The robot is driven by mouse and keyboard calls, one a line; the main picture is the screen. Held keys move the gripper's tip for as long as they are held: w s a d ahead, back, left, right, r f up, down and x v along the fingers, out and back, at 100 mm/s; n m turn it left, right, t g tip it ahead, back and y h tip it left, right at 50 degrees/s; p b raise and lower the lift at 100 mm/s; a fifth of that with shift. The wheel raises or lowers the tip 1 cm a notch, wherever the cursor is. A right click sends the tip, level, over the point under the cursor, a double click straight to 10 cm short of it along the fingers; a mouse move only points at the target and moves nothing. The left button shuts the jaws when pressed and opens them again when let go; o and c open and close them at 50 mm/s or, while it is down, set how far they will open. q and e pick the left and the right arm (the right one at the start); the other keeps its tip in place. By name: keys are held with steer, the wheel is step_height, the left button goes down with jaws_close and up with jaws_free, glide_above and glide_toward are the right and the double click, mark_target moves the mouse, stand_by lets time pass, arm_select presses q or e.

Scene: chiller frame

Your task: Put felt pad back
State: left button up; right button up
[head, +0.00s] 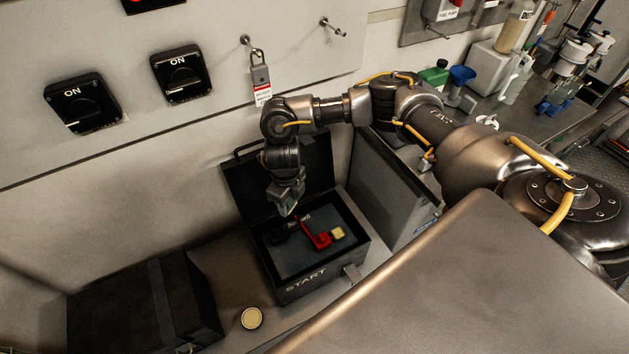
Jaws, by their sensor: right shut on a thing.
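My right gripper (288,208) reaches down over the open black box marked START (306,286), above its left part. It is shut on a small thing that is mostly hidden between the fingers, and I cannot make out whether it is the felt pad. Inside the box lie a red piece (320,239), a small cream block (338,233) beside it, and a dark piece with white lettering. A round cream disc with a darker rim (251,318) lies on the bench in front of the box. My left gripper is not in view.
A closed dark case (146,303) stands left of the box, and a grey case (388,190) stands close on its right. The raised lid (315,164) is behind the gripper. A padlock with a tag (260,75) hangs on the panel above, beside two black ON switches (83,104).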

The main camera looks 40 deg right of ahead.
steer(key=s+a+r+n, duration=0.2)
steer(key=a+r+n, duration=0.1)
steer(key=r+n, duration=0.4)
steer(key=s+a+r+n, duration=0.1)
steer(key=a+r+n, duration=0.3)
steer(key=n, duration=0.5)
steer(key=s+d+r+n, duration=0.5)
steer(key=s+r+n, duration=0.2)
steer(key=n, duration=0.8)
steer(key=shift+d+r, duration=0.3)
steer(key=shift+d, duration=0.1)
